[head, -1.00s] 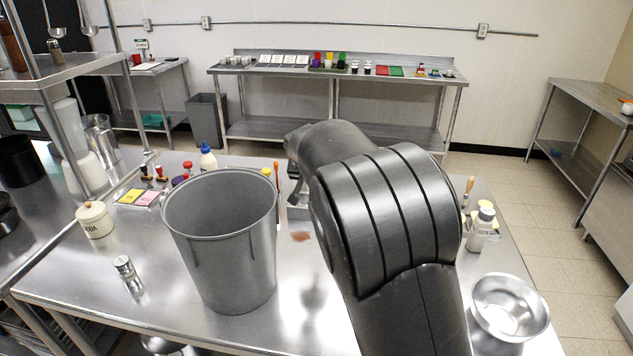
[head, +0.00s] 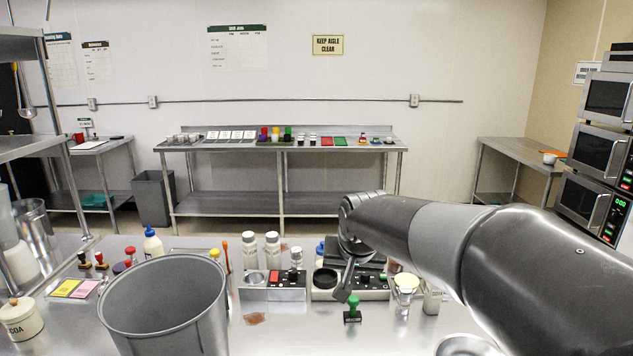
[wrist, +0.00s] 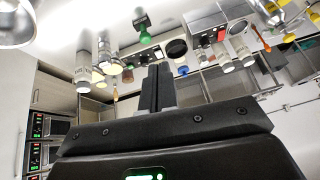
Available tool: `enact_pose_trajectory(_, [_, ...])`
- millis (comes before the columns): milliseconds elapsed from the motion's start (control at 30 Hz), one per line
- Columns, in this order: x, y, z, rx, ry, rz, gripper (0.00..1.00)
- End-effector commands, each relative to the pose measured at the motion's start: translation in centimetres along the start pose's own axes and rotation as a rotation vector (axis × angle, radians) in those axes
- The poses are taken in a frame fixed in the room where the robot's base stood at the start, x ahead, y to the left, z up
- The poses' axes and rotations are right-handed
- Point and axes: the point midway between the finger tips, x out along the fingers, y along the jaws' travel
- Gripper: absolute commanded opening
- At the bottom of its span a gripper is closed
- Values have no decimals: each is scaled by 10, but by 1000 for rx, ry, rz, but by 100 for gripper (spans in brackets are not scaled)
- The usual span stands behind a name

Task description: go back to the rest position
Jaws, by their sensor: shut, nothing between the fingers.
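My gripper (head: 345,284) is in the head view at the end of my arm, which reaches in from the right. It points down over the steel counter (head: 285,335), just behind and above a green-handled stamp (head: 352,311). In the wrist view its two dark fingers (wrist: 154,72) are pressed together with nothing between them. That view looks tilted over the counter, with the green stamp (wrist: 145,34) beyond the fingertips. Whether the gripper touches anything on the counter cannot be told.
A large grey bin (head: 165,305) stands at the front left. Devices with a red panel (head: 287,280), shaker jars (head: 272,248) and a metal bowl (head: 468,345) crowd the counter. A shelf post rises at left. A back table (head: 290,148) and microwaves (head: 600,160) lie farther off.

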Motion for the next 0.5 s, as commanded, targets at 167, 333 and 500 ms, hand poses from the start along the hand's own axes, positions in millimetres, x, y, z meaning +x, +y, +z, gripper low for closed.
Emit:
enact_pose_trajectory(167, [-42, 39, 48, -2, -8, -8, 0])
enact_pose_trajectory(333, [-72, 65, 99, -22, -12, -3, 0])
enact_pose_trajectory(500, [-92, 85, 153, -46, -13, 18, 0])
